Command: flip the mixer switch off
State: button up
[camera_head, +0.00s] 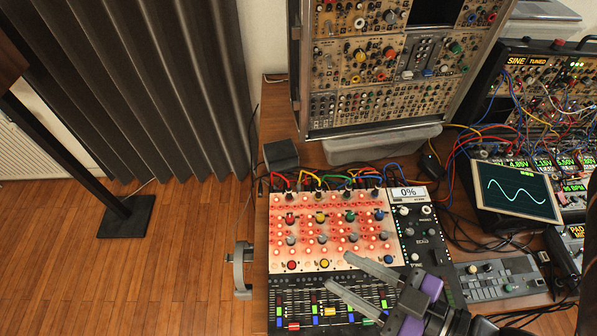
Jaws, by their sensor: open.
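A mixer (292,302) with rows of coloured faders lies at the front of the table. A pale panel with knobs and lit red spots (300,236) stands directly behind it, and a black module with a display reading 096 (408,191) is to its right. My gripper (337,272) reaches in from the lower right with its two grey fingers apart and nothing between them. The fingers are over the mixer and the lower edge of the pale panel and cover parts of both. I cannot make out which part is the mixer switch, or its position.
A tall modular rack (375,75) stands at the back. A tilted screen with a sine wave (516,192) and a second cabled rack (545,85) are at the right. Loose cables lie between them. A small dark box (281,155) sits at the back left; open floor (180,270) lies left.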

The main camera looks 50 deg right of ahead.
aim_at(438, 252)
jog(key=k+l+z, duration=0.1)
jog(key=k, duration=0.45)
jog(key=k+l+z, duration=0.1)
jog(key=k, duration=0.4)
jog(key=l, duration=0.1)
